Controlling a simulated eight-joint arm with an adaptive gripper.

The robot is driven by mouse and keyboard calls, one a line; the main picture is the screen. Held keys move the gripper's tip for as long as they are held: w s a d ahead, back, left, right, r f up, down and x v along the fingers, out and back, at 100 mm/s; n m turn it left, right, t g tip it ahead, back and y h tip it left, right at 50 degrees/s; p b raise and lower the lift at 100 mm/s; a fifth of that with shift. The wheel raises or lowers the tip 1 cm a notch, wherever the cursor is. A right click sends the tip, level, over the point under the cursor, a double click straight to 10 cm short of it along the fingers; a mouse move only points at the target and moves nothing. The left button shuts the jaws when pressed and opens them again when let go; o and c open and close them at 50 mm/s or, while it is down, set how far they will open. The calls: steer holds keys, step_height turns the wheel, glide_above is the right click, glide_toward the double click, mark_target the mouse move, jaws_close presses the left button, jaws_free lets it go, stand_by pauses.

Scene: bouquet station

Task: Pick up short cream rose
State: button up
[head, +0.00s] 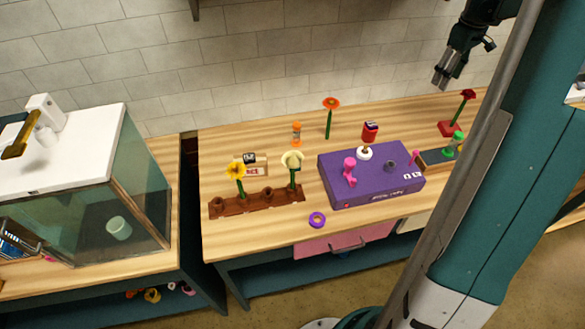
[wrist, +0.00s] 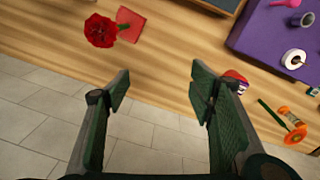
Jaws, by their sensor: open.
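The short cream rose (head: 292,160) stands upright on a green stem in the brown rack (head: 257,204), at the rack's right end, in the head view. My gripper (head: 440,80) is high at the upper right of the head view, far to the right of the cream rose. In the wrist view my gripper (wrist: 161,82) is open, with nothing between its fingers. The cream rose does not show in the wrist view.
A purple box (head: 372,180) with small items on it stands right of the rack. An orange flower (head: 331,104) stands behind. A red flower (head: 467,96) rises from a red block (head: 447,128) at right. A purple ring (head: 317,219) lies near the front edge. A glass tank (head: 130,180) stands left.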

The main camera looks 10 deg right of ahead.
steer(key=w+a+n+p, duration=0.15)
steer(key=a+n, duration=0.25)
steer(key=a, duration=1.5)
steer(key=n+p, duration=0.2)
steer(key=n, duration=0.4)
glide_above(292, 155)
steer(key=w+d, duration=1.1)
steer(key=d, duration=0.4)
steer(key=f, duration=0.2)
steer(key=s+a+n, duration=0.1)
steer(key=s+a, duration=0.2)
steer(key=a, duration=0.1)
steer(key=s+a+f+n, duration=0.1)
steer(key=s+a, duration=0.3)
steer(key=a, duration=0.1)
steer(key=s+a+f+n, duration=0.1)
steer(key=s+a+n, duration=0.1)
steer(key=a, duration=0.3)
steer(key=shift+s+a+f+g+y, duration=0.15)
steer(key=shift+s, duration=0.3)
steer(key=shift+s+a+f+g+y, duration=0.1)
steer(key=shift+s+g+y, duration=0.05)
steer(key=shift+s, duration=0.3)
steer(key=shift+s+a+f, duration=0.1)
steer(key=shift+s+a, duration=0.1)
steer(key=shift+a, duration=0.05)
steer(key=shift+f, duration=1.3)
steer(key=shift+f, duration=0.15)
steer(key=shift+f, duration=2.45)
